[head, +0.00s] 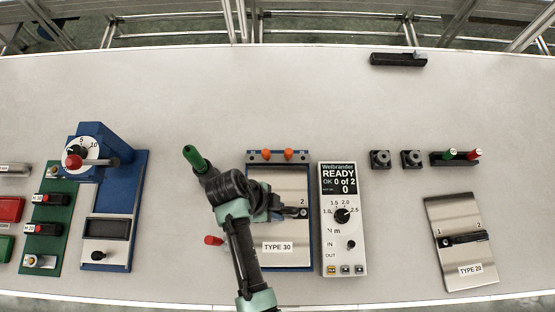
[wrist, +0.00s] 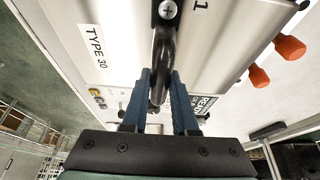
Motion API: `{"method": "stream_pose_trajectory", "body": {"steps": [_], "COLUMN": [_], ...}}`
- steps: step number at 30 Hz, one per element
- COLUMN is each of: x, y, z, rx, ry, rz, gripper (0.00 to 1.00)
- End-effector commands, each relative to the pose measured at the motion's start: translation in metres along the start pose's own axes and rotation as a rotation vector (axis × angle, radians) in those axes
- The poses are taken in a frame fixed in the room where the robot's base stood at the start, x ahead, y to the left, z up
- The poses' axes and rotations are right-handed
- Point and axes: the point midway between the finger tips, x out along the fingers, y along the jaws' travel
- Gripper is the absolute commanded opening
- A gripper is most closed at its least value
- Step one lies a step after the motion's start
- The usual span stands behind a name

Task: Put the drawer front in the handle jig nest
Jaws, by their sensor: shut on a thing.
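The steel drawer front marked TYPE 30 (head: 290,182) lies over the blue handle jig nest (head: 302,157), roughly lined up with it; blue rim shows along its edges. I cannot tell whether it sits fully down. My gripper (head: 275,208) is shut on the black handle of this front. In the wrist view the two blue fingers (wrist: 162,95) close around the handle (wrist: 160,60), and the steel plate (wrist: 125,45) with a screw and the number 1 shows beyond. My arm hides the front's left part in the head view.
Two orange knobs (head: 289,154) stand at the nest's back edge. A green-handled lever (head: 195,157) and a red knob (head: 213,240) are at left. The READY controller (head: 343,240) stands close on the right. A TYPE 20 front (head: 460,215) lies farther right. The back table is mostly clear.

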Motion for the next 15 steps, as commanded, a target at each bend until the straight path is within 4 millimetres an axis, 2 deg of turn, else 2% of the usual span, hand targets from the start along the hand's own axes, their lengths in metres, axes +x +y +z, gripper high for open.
{"method": "stream_pose_trajectory", "body": {"steps": [10,15], "x": [0.033,0.039], "y": [-0.001,-0.001], "z": [0.014,0.016], "rx": [-0.001,0.001], "ry": [0.0,-0.001], "rz": [-0.001,-0.002], "gripper": [0.0,0.0]}}
